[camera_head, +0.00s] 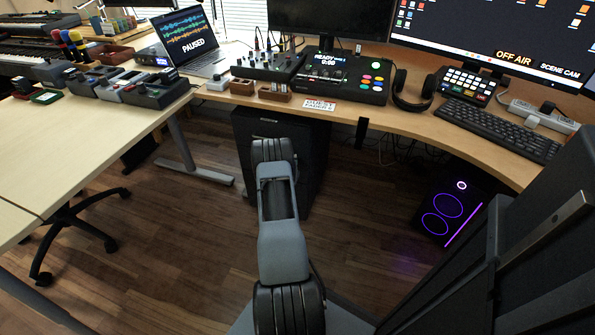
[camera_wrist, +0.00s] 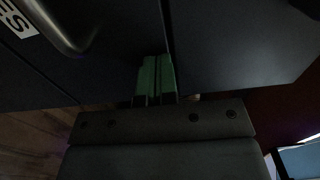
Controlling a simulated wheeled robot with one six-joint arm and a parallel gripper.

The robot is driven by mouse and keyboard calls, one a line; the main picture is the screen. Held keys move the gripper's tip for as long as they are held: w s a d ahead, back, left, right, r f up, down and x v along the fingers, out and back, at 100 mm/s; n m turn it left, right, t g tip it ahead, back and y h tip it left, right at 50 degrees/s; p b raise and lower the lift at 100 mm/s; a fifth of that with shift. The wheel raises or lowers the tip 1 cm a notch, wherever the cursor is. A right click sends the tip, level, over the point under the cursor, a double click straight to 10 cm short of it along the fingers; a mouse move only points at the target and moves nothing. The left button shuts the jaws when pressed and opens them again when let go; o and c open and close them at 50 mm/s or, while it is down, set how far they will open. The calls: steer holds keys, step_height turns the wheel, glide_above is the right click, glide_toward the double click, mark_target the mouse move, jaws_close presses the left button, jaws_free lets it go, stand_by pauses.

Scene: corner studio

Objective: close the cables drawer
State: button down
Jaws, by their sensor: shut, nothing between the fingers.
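In the wrist view, a dark drawer front (camera_wrist: 110,60) fills the upper left. It has a curved handle (camera_wrist: 62,28) and a white label (camera_wrist: 17,18) cut off by the frame, with only "ES" readable. A thin seam separates this front from another dark panel (camera_wrist: 230,45) on the right. My gripper (camera_wrist: 155,62) has green fingers held together, empty, just left of the seam. I cannot tell whether the tips touch the front or how far the drawer is out. In the head view, my arm covers much of the black cabinet (camera_head: 313,150) under the desk and hides the gripper.
The wooden desk (camera_head: 395,118) above the cabinet carries a mixer, a control deck, headphones and a keyboard. A purple-lit black computer case (camera_head: 447,212) stands on the floor to the right. A chair base (camera_head: 75,225) is at the left. Wood floor (camera_head: 180,235) is clear between.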

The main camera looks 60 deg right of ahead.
steer(key=shift+w+d+r, duration=0.2)
steer(key=shift+w+r, duration=0.05)
steer(key=shift+r, duration=0.05)
steer(key=p+v, duration=0.4)
steer(key=v, duration=1)
steer(key=shift+s+a+f, duration=0.2)
steer(key=shift+s+f, duration=0.05)
